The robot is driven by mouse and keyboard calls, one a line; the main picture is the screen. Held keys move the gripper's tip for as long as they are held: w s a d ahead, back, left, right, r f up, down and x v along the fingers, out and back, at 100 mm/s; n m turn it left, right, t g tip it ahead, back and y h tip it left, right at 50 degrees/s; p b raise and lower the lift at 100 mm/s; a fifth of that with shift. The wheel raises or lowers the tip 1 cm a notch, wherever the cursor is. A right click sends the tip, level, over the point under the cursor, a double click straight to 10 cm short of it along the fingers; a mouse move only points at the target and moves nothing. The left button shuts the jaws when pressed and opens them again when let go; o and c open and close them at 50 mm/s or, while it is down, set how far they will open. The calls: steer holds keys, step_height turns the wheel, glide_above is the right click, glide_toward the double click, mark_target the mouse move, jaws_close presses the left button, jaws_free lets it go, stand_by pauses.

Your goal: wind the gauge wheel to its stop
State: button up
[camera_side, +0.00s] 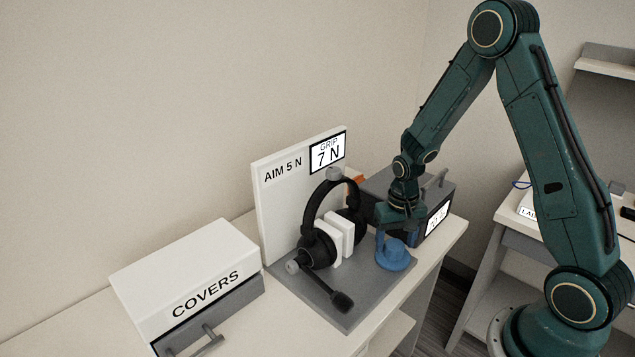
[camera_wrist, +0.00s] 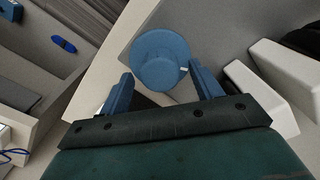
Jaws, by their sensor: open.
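The gauge wheel is a blue round knob (camera_side: 396,260) on the right part of a grey base plate (camera_side: 340,318). My gripper (camera_side: 396,240) points down at the wheel, with its blue fingers open. In the wrist view the wheel (camera_wrist: 160,58) lies between and slightly beyond the two fingertips (camera_wrist: 160,74), one on each side. I cannot tell whether either finger touches it. A black headset (camera_side: 322,235) with a boom microphone stands on the plate around white blocks (camera_side: 335,238). The panel (camera_side: 283,205) behind reads "AIM 5 N", and its display (camera_side: 327,153) reads "GRIP 7 N".
A white and grey box marked "COVERS" (camera_side: 190,275) with a handle stands at the left. A dark grey box (camera_side: 440,195) with a partly hidden label stands close behind my gripper. The bench's right edge is near the wheel; another desk (camera_side: 520,240) stands beyond a gap.

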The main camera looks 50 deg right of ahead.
steer(key=shift+f, duration=0.95)
steer(key=c, duration=1)
steer(key=shift+o, duration=0.2)
steer(key=shift+m, duration=0.4)
steer(key=shift+m, duration=2.6)
steer(key=o, duration=1)
steer(key=shift+c, duration=0.2)
